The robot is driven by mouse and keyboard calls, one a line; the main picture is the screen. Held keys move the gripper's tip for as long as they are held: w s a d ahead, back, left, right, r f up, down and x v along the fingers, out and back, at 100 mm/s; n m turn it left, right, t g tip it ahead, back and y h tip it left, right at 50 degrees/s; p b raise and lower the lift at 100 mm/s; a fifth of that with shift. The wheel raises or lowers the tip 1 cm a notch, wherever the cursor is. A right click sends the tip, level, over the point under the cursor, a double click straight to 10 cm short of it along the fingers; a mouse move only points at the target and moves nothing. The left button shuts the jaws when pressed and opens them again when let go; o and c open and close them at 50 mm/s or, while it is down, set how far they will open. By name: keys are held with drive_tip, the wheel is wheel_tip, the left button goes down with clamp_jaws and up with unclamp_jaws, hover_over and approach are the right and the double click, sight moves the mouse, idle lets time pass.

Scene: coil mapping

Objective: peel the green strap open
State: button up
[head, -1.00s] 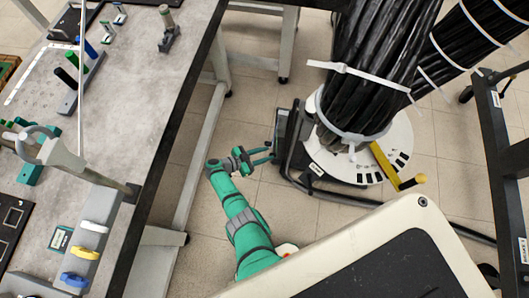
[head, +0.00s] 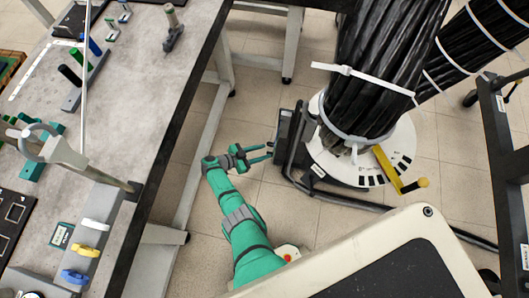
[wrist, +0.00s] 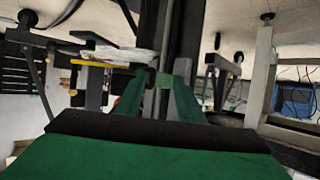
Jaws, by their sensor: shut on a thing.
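My gripper (head: 270,150) is low beside the black post at the left of the coil stand, its green fingers pointing at the post. In the wrist view, my gripper (wrist: 163,85) has a small green patch between its fingertips, which looks like the green strap (wrist: 164,80), against a dark upright post. The jaws are shut on it. The strap cannot be made out in the head view, and most of it is hidden by the fingers in the wrist view.
A thick black cable bundle (head: 385,70) with white ties stands on a round white base (head: 330,165) with a yellow handle (head: 388,168). A grey workbench (head: 130,100) is on the left. A black frame (head: 505,150) is on the right. Tiled floor lies between.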

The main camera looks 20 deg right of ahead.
drive_tip(key=w+a+r, duration=0.4)
drive_tip(key=w+a, duration=0.2)
drive_tip(key=a, duration=0.1)
drive_tip(key=shift+r, duration=0.2)
idle(0.9)
drive_tip(key=shift+w+a, duration=0.1)
idle(0.5)
